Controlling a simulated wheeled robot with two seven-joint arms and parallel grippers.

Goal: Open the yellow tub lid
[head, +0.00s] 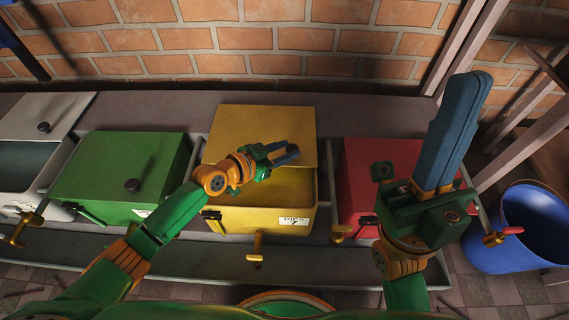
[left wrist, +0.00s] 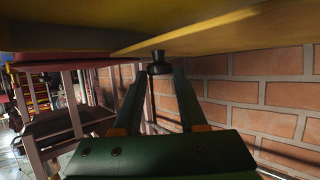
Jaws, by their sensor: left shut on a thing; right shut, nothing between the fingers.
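The yellow tub (head: 265,219) stands in the middle of the row in the head view, with a white label on its front. Its yellow lid (head: 235,125) sits towards the back wall, and the front part of the tub's inside shows open. My left gripper (head: 288,152) is over the lid's right part. In the left wrist view my left gripper (left wrist: 158,75) is shut on the lid's dark knob (left wrist: 158,62), against the yellow lid surface (left wrist: 215,35). The knob is hidden in the head view. My right gripper (head: 480,82) is shut and empty, raised over the red tub's right side.
A green tub (head: 105,160) with a closed lid stands left, and a grey tub (head: 35,165) with its lid back stands beyond it. A red tub (head: 385,160) stands right. A blue bucket (head: 540,220) is on the floor. A brick wall (head: 250,65) stands behind.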

